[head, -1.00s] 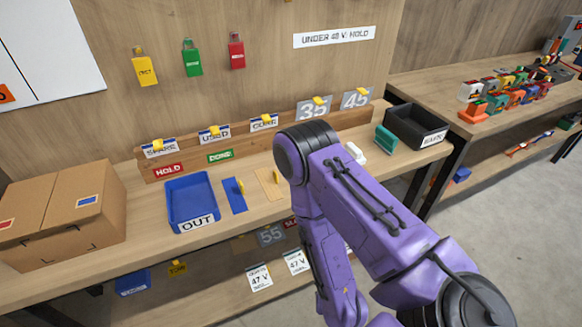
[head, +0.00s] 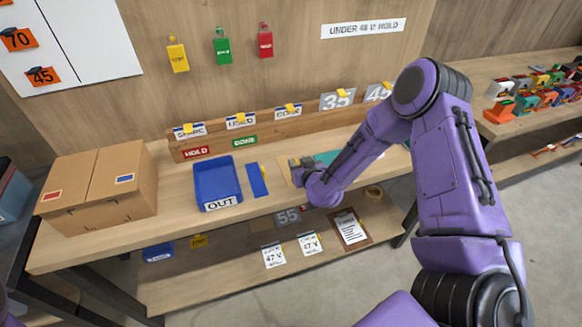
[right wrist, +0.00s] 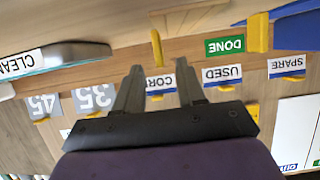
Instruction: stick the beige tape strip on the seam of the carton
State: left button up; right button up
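The closed brown carton (head: 110,195) stands at the left end of the bench, its seam (head: 90,178) running between the two top flaps. The beige tape strip (head: 286,170) lies on the bench right of the blue strip, partly hidden by my right gripper (head: 294,163). In the right wrist view my right gripper (right wrist: 158,74) is open and empty. The strip's yellow tab (right wrist: 157,48) stands up just beyond the fingertips, roughly between them; touching cannot be seen. My left gripper is out of view.
A blue strip (head: 257,186) with a yellow tab and a blue OUT tray (head: 230,195) lie between carton and beige strip. A wooden rail (head: 200,142) with labels runs behind. A teal object (head: 326,157) is near my right forearm. A lower shelf holds labelled papers.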

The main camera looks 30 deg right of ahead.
aim_at(296, 161)
jog(key=x, duration=0.3)
jog(key=shift+w+f, duration=0.1)
jog(key=shift+f, duration=0.1)
grip_shut()
jog(key=shift+r, duration=0.15)
jog(key=shift+r, duration=0.25)
notch_tip(296, 161, up, 3)
jog(key=shift+a+r, duration=0.1)
jog(key=w+r+p+v, duration=0.1)
jog(key=r+v, duration=0.2)
jog(key=v, duration=1.3)
jog(key=shift+s, duration=0.2)
